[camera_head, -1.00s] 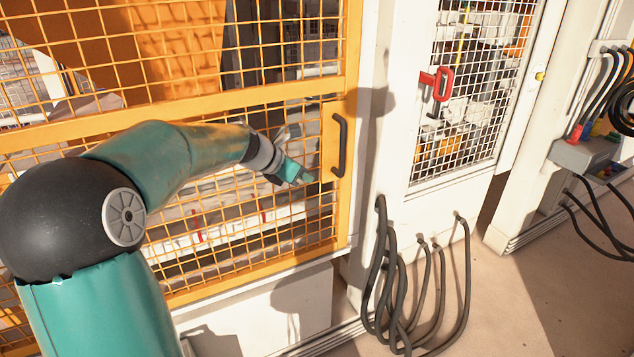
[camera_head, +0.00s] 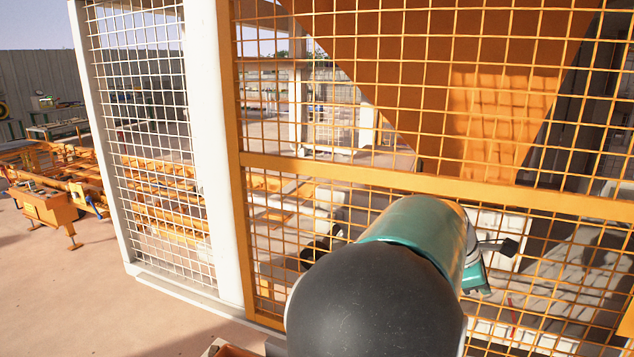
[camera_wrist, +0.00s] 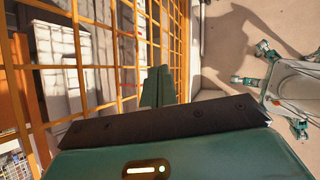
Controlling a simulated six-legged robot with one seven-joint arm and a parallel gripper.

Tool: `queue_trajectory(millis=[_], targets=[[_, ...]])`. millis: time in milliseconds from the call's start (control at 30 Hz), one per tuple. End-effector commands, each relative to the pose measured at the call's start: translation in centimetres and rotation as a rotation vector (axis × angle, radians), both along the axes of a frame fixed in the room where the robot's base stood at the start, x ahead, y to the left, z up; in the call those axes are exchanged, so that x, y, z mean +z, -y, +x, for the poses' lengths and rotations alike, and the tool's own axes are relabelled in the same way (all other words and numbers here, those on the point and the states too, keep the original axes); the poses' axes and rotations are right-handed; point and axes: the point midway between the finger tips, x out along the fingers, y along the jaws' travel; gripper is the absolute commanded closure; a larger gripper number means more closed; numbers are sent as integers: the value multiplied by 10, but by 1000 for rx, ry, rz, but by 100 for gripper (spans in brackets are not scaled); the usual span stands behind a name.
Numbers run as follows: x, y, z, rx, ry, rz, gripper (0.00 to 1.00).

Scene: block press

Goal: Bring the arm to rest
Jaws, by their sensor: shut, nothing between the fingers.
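My arm is bent in front of the orange mesh gate (camera_head: 400,180), with its black joint and teal link filling the lower middle of the head view. The far end of the arm is mostly hidden behind that link, so I cannot make out the fingertips there. In the wrist view my gripper (camera_wrist: 157,86) is shut, its teal fingers together with nothing between them. The gate's orange mesh (camera_wrist: 178,40) runs close along the left of the fingers. I cannot tell how wide the gap to it is.
A white post (camera_head: 212,150) and a white mesh panel (camera_head: 150,130) stand left of the gate. Open floor (camera_head: 65,290) lies at the far left, with orange machinery (camera_head: 50,200) behind it. In the wrist view, floor and part of my own body show at the right.

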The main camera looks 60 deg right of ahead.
Motion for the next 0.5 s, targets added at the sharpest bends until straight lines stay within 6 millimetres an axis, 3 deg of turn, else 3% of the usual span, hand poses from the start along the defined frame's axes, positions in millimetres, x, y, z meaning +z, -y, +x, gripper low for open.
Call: queue_trajectory(millis=[33,200,367,500], targets=[[1,-11,37,16,69,-20,100],[1,-60,144,28,300,-50,100],[3,-130,231,30,505,-25,100],[4,-207,290,22,665,37,100]])
